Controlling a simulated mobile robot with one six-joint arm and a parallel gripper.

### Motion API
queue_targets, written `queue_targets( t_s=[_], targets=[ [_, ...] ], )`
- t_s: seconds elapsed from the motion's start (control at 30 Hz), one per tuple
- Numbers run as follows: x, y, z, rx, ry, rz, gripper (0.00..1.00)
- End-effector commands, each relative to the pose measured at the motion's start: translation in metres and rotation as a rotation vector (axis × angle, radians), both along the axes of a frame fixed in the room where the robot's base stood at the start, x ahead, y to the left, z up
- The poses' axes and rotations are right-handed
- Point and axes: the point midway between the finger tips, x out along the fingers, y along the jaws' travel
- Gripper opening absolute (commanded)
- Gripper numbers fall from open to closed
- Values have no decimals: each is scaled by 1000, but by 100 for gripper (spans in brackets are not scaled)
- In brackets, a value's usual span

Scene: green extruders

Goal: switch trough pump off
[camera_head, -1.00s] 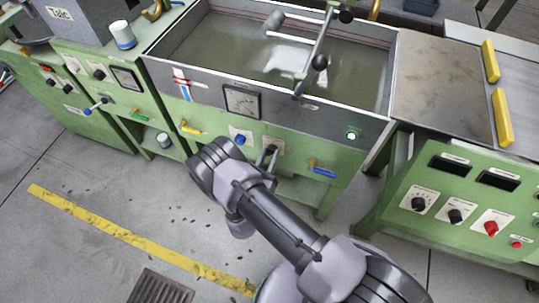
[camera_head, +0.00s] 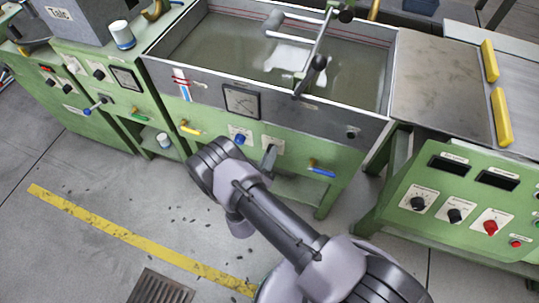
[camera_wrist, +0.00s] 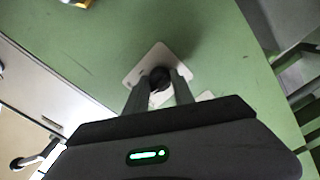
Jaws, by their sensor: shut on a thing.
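The trough (camera_head: 300,107) has a grey front wall above a green panel. A dark rotary switch knob (camera_wrist: 160,76) sits on a white plate (camera_wrist: 143,66) on that panel. The plate also shows in the head view (camera_head: 278,142). My gripper (camera_wrist: 158,88) is shut on this knob, one finger on each side. In the head view my gripper (camera_head: 269,160) is partly hidden by my wrist. A round indicator lamp (camera_head: 351,133) at the right of the trough front is dark.
On the same panel are a blue knob (camera_head: 240,135), a yellow-handled valve (camera_head: 190,128) and a blue-handled valve (camera_head: 321,169). A green control cabinet (camera_head: 462,200) with knobs stands at the right. The floor in front is open.

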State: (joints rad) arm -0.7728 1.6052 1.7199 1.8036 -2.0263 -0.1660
Motion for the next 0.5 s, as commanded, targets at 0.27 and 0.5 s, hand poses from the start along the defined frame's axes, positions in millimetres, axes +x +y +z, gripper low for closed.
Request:
queue_targets(
  t_s=[0.27,0.5],
  targets=[
    [-1,-1,-1,-48,20,-1,0],
    [-1,-1,-1,-54,22,-1,0]
  ],
)
